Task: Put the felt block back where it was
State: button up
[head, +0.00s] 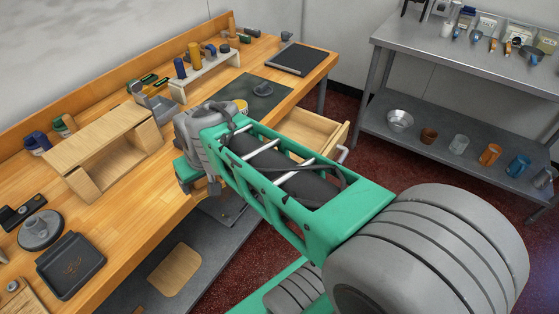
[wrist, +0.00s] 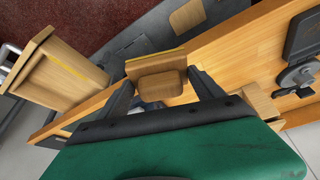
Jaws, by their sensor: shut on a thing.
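My gripper (wrist: 164,80) is in the wrist view with its two dark fingers on either side of a brown rounded block, which I take to be the felt block (wrist: 160,87). The fingers are shut on it. Just beyond it is a wooden piece with a yellow edge stripe (wrist: 153,63), near the bench's front edge; I cannot tell whether the block touches it. In the head view my gripper (head: 212,188) is over the front edge of the wooden bench (head: 150,185), and the block is hidden there.
An open wooden drawer (head: 310,130) juts from the bench; it also shows in the wrist view (wrist: 50,75). A wooden riser (head: 108,140), a black tray (head: 70,265) and a grey round-based item (head: 40,230) stand on the bench. A metal shelf unit (head: 480,70) is at right.

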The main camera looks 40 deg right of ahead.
jog(key=shift+r+p, duration=1.2)
jog(key=shift+r, duration=1.05)
